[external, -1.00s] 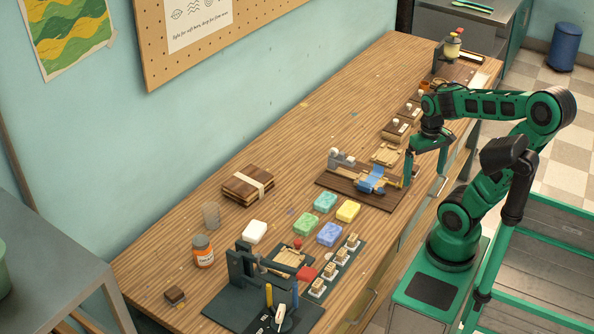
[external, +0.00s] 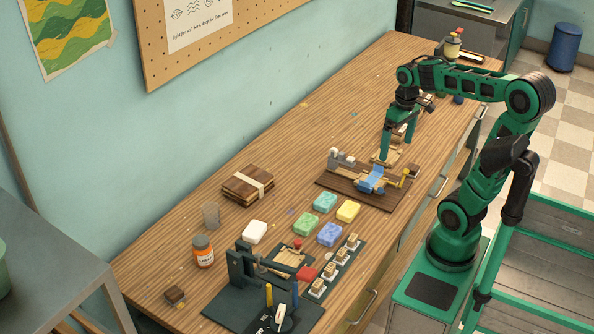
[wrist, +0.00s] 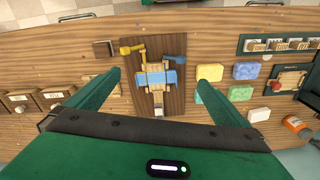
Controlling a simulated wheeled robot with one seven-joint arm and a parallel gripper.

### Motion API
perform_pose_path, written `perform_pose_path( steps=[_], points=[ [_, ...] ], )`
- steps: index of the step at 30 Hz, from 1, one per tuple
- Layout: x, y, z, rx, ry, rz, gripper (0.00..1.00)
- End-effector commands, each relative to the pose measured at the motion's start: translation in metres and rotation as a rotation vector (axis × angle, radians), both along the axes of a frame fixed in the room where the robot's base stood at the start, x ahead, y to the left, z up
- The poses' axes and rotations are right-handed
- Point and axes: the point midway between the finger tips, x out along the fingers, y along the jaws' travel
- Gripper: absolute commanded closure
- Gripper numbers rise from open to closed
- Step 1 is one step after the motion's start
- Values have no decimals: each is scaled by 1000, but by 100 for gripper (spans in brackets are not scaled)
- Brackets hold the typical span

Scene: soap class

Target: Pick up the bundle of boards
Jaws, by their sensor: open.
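The bundle of boards (external: 247,185) is a flat stack of dark and light brown wood with a pale band around it. It lies on the wooden bench near the wall, left of centre in the external view. I cannot make it out in the wrist view. My gripper (external: 397,148) is open and empty, pointing down above the far part of the bench, well to the right of the bundle. In the wrist view my gripper (wrist: 160,74) has its green fingers spread on either side of a dark board with a blue-wrapped fixture (wrist: 155,78).
A dark press (external: 245,275) stands at the near end. The bench behind the bundle is clear.

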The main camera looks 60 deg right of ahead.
Motion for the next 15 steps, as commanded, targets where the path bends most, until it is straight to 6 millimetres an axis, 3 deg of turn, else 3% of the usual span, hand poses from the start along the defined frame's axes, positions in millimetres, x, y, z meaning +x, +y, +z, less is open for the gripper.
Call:
perform_pose_path(
  steps=[6,15],
  points=[
    [96,17,-2,42,-58,273,0],
    [220,61,-19,172,-196,661,0]
  ],
)
